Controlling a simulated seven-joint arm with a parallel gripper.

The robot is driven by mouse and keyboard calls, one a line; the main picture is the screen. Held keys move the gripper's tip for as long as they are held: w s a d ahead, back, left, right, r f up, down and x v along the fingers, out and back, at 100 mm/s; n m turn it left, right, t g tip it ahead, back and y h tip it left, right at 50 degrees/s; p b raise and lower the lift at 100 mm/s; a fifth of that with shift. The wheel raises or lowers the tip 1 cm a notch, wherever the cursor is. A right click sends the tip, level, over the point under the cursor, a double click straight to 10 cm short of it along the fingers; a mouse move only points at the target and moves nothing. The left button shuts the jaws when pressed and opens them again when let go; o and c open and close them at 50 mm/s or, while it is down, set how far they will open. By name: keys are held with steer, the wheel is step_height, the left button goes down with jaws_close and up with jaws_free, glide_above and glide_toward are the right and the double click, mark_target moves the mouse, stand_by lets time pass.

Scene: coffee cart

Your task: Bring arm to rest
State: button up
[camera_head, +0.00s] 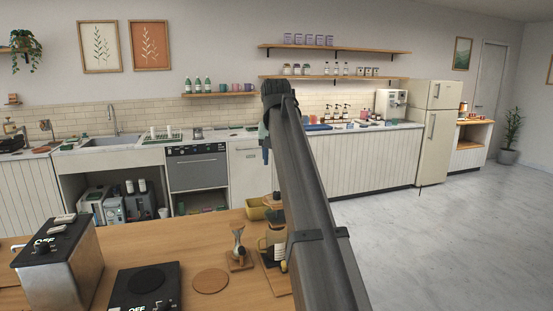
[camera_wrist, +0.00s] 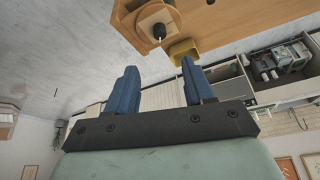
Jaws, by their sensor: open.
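My gripper (camera_wrist: 156,88) shows in the wrist view with its two blue fingers spread apart and nothing between them. In the head view my arm rises from the bottom right of the counter to above the far cabinets, and my gripper is mostly hidden behind it. The wooden counter (camera_head: 215,233) lies below and to the left of my arm. It also shows upside down at the top of the wrist view (camera_wrist: 240,20). My gripper is apart from everything on the counter.
On the counter stand a metal box (camera_head: 62,270) marked OFF, a black scale-like device (camera_head: 145,290), a round coaster (camera_head: 210,281), a portafilter-like tool (camera_head: 238,250), a glass brewer (camera_head: 272,245) beside my arm and a yellow bin (camera_head: 257,208). The floor (camera_head: 450,240) at right is clear.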

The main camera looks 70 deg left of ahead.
stand_by(0.3)
